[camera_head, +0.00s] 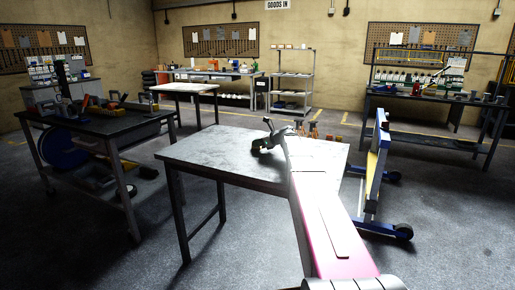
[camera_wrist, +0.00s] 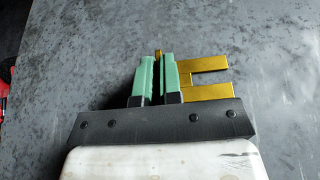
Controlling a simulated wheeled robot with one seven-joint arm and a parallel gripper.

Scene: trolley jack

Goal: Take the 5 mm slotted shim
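The slotted shim (camera_wrist: 188,76) is a flat gold plate in the wrist view, with its open slot facing right. Its left part is hidden behind the right finger. My gripper (camera_wrist: 158,62) has green fingers with dark pads, close together with a narrow gap. A small gold piece (camera_wrist: 158,54), apparently part of the shim, fills the gap at the fingertips, so the fingers look shut on it. In the head view my gripper (camera_head: 264,143) is low over the grey table (camera_head: 205,147); the shim cannot be made out there.
Several small orange-topped items (camera_head: 314,131) stand at the table's back right. A blue and yellow wheeled frame (camera_head: 376,165) stands close to the table's right side. A dark workbench (camera_head: 100,127) with tools is on the left. The table's left part is bare.

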